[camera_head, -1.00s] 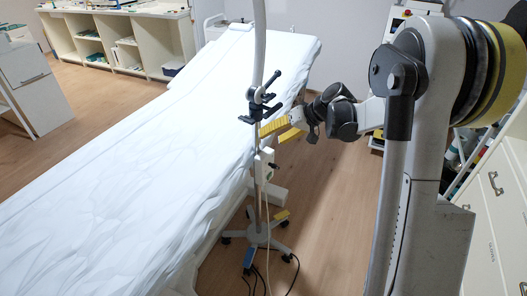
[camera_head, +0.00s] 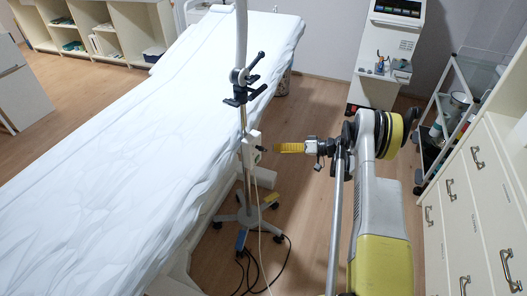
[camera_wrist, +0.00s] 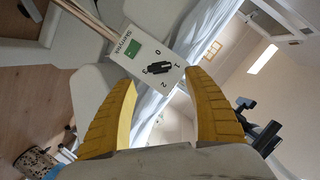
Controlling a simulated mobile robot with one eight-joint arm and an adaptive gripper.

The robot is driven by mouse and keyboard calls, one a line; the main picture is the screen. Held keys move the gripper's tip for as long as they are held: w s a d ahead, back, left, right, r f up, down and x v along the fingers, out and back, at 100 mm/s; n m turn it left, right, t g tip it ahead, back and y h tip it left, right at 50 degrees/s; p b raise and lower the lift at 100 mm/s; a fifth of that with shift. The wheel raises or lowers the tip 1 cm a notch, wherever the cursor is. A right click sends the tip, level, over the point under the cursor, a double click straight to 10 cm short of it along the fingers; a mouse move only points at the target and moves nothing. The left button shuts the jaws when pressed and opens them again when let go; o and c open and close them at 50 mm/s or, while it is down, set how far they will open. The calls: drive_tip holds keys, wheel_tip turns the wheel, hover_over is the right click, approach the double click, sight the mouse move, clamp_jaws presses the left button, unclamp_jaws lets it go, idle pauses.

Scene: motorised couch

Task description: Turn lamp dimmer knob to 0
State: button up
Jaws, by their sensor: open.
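The white dimmer box (camera_head: 250,150) is fixed to the lamp stand's pole (camera_head: 244,120) beside the couch. In the wrist view its face (camera_wrist: 133,62) shows a green label and the marks 0, 1 and 2. The black elongated knob (camera_wrist: 158,68) lies across the face, with one end near the 1; which end is the pointer is unclear. My gripper (camera_head: 277,148) is open, its yellow fingers just right of the box, pointing at it. In the wrist view the gripper (camera_wrist: 160,77) has its fingers spread on either side of the knob, with nothing between them held.
The white-covered couch (camera_head: 130,170) lies left of the stand. The stand's wheeled base (camera_head: 250,217) and loose cables (camera_head: 245,265) are on the floor below. A white device cabinet (camera_head: 387,55), a cart (camera_head: 470,90) and drawers (camera_head: 465,215) stand to the right.

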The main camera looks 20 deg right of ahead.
sight(261, 149)
drive_tip(key=b+x, duration=0.2)
drive_tip(key=x, duration=0.5)
drive_tip(key=shift+w+a, duration=0.1)
drive_tip(key=c, duration=1.2)
